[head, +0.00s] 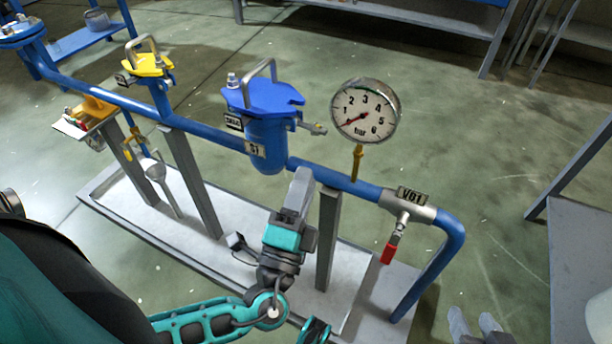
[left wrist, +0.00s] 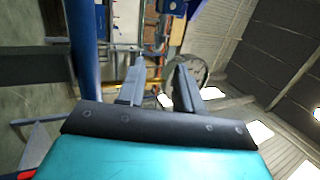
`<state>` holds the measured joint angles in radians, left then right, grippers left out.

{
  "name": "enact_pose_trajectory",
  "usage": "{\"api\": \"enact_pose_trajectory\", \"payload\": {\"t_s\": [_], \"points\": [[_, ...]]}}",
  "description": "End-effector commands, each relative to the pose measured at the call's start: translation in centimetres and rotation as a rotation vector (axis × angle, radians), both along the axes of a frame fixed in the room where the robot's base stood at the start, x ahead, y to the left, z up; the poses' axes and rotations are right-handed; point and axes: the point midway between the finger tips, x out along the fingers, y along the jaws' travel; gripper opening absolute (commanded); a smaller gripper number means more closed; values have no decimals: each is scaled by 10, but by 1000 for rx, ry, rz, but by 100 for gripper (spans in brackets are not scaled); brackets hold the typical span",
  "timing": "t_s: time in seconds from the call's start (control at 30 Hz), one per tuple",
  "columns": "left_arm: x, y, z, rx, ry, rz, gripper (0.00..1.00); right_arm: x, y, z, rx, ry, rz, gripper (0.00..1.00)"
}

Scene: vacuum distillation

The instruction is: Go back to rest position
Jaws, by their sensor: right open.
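My left gripper (head: 301,182) is raised in front of the blue pipe, just below and right of the blue-lidded filter housing (head: 267,140). In the left wrist view its two fingers (left wrist: 160,68) stand apart with nothing between them, so it is open. Whether it touches the pipe cannot be told. My right gripper (head: 475,324) shows only its fingertips at the bottom edge, right of the pipe's downward end. Its fingers are apart and empty.
The blue pipe (head: 330,178) carries a round pressure gauge (head: 365,111), a V01 label, a red-handled valve (head: 389,250) and a yellow-lidded housing (head: 147,66). Grey posts rise from a long tray (head: 120,207). A grey table (head: 580,230) stands right.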

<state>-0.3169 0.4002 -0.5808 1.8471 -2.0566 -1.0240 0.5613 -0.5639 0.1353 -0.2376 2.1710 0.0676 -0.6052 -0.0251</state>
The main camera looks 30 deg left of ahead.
Motion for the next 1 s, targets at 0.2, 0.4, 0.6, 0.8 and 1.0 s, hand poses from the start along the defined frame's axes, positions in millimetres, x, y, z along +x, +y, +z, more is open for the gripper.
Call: {"api": "enact_pose_trajectory", "payload": {"t_s": [0.2, 0.4, 0.6, 0.8, 1.0], "points": [[0, 0, 0, 0, 0, 0, 35, 1, 0, 0, 0, -2, 0, 45], [1, 1, -1, -4, 4, 2, 35, 1, 0, 0, 0, -1, 1, 45], [5, 15, -20, -128, 127, 51, 35, 0, 0, -1, 0, 1, 1, 45], [3, 29, -66, -404, 379, 110, 35, -3, 0, -2, 0, 7, 2, 45], [-9, 19, -105, -707, 598, 100, 35, -4, 0, -3, 0, 10, 1, 45]]}}
